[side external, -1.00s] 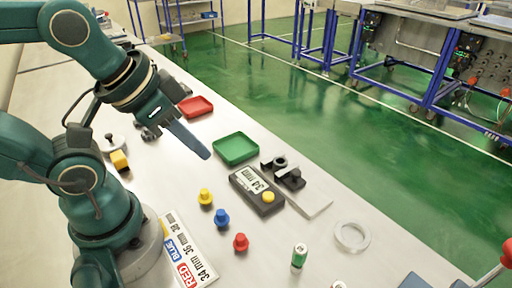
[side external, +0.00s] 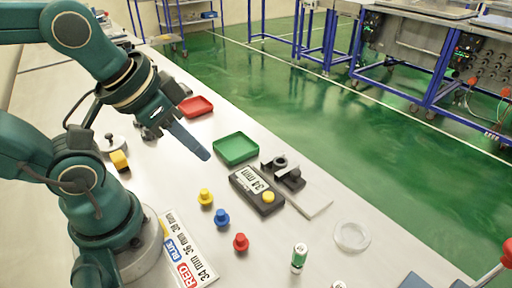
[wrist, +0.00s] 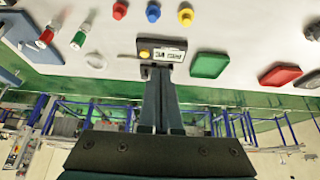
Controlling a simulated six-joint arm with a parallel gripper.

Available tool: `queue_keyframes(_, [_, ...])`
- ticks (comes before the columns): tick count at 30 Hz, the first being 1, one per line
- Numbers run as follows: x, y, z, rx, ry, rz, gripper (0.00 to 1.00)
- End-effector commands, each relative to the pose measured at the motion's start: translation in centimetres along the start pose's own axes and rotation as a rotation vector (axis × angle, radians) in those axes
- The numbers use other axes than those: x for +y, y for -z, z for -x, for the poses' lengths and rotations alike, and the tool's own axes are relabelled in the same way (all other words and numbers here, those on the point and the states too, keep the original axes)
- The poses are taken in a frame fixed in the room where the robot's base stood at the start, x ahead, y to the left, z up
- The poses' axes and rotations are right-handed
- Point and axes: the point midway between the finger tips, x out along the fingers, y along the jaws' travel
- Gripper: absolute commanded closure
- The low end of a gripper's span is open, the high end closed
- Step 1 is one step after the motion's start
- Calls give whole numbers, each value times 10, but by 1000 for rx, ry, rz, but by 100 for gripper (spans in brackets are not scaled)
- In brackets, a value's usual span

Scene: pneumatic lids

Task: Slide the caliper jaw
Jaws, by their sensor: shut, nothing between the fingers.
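The caliper's dark jaws (side external: 290,180) and pale flat rail (side external: 314,204) lie on the table in the side view, right of the green tray. A dark round part sits between or beside the jaws; I cannot tell which. In front of the caliper is a dark readout box (side external: 257,190) with a "34 mm" label and a yellow button (side external: 268,197). My gripper (side external: 206,155) is shut and empty, up and left of the caliper and apart from it. In the wrist view my fingers (wrist: 158,72) point at the readout box (wrist: 150,48) and hide most of the caliper.
A green tray (side external: 236,148) and a red tray (side external: 195,106) lie along the far edge. Yellow (side external: 205,197), blue (side external: 221,218) and red (side external: 240,242) pegs stand in front. A pale ring (side external: 352,236) and a green-white cylinder (side external: 299,258) are nearer. A printed sign (side external: 188,250) lies by my base.

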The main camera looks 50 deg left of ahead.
Motion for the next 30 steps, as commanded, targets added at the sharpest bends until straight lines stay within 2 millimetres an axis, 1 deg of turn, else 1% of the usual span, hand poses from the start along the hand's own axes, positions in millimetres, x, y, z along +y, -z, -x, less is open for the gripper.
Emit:
queue_keyframes(1, [0, 0, 0, 0, 0, 2, 81])
queue_keyframes(3, [0, 0, 0, 0, 0, 22, 59])
queue_keyframes(6, [1, 1, 1, 2, -6, 106, 59])
queue_keyframes(8, [4, 7, 4, 18, -20, 191, 59])
queue_keyframes(13, [15, 33, 11, 8, -80, 526, 59])
queue_keyframes(17, [23, 59, 8, -53, -115, 822, 59])
queue_keyframes(20, [27, 79, -1, -115, -128, 1051, 59])
queue_keyframes(23, [29, 100, -15, -190, -127, 1284, 59])
queue_keyframes(24, [30, 107, -22, -222, -121, 1375, 59])
queue_keyframes(26, [30, 118, -34, -270, -110, 1503, 59])
queue_keyframes(30, [27, 137, -68, -381, -63, 1766, 59])
